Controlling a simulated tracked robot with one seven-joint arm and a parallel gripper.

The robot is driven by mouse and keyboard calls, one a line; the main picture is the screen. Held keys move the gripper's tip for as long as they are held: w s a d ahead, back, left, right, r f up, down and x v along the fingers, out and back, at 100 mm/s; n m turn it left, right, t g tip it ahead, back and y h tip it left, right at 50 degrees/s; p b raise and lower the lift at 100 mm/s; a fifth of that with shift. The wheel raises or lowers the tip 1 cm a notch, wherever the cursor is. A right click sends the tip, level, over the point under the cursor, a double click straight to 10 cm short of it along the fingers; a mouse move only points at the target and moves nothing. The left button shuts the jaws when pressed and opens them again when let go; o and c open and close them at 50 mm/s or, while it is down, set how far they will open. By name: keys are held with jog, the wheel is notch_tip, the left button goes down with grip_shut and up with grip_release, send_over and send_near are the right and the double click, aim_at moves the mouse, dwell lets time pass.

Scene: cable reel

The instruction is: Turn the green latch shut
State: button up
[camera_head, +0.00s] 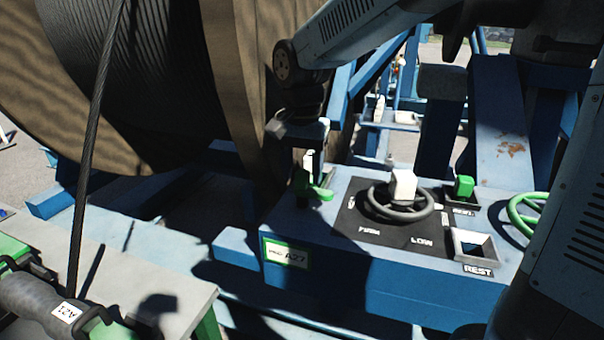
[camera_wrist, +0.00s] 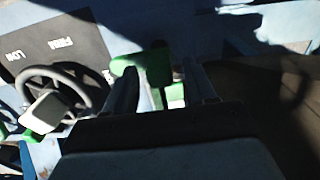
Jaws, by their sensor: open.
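The green latch (camera_head: 318,192) sits on the left end of the blue control box (camera_head: 330,277), beside the wooden reel. In the wrist view the latch (camera_wrist: 157,66) has a rounded lobe to the left and an upright block between the finger ends. My gripper (camera_head: 310,165) points down over the latch in the head view. In the wrist view my gripper (camera_wrist: 160,75) is open, with one dark finger on each side of the green block. I cannot tell whether either finger touches it. The latch's lower part is partly hidden by the fingers.
A black handwheel (camera_head: 398,202) with a white knob stands right of the latch. The large cable reel (camera_head: 238,90) is close on the left. A taut cable (camera_head: 92,130) runs down at far left.

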jog(key=shift+f, duration=0.55)
jog(key=shift+c, duration=0.4)
jog(key=c, duration=0.9)
